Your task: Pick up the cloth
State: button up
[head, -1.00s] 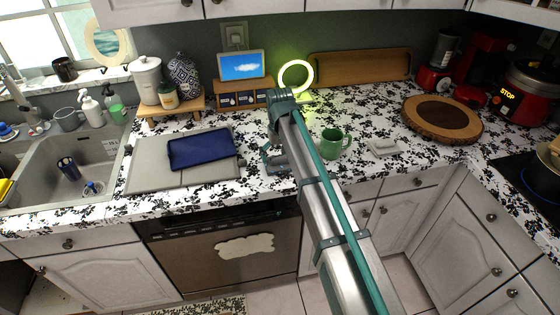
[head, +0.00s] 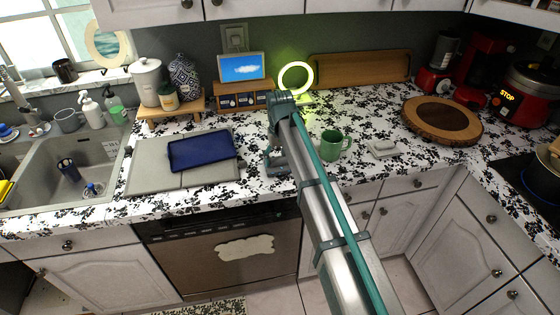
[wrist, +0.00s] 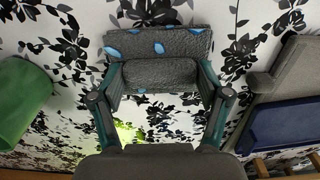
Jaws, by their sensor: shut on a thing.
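The cloth (wrist: 160,43) is dark grey and textured with blue spots. It shows in the wrist view between the fingers of my gripper (wrist: 160,78), which is shut on it. Part of the cloth bunches between the fingers and part spreads out beyond them over the white-and-black floral counter. I cannot tell whether it still touches the counter. In the head view my gripper (head: 273,162) is low over the counter near its front edge, partly behind my arm, and the cloth cannot be made out there.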

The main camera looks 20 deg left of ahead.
jog(key=shift+r, duration=0.55)
jog(key=s+d+r+b, duration=0.4)
jog(key=s+d+r, duration=0.3)
jog(key=s+r, duration=0.4)
jog(key=shift+s+d+r+b, duration=0.15)
jog(key=shift+s+r+b, duration=0.2)
jog(key=shift+s+b, duration=0.1)
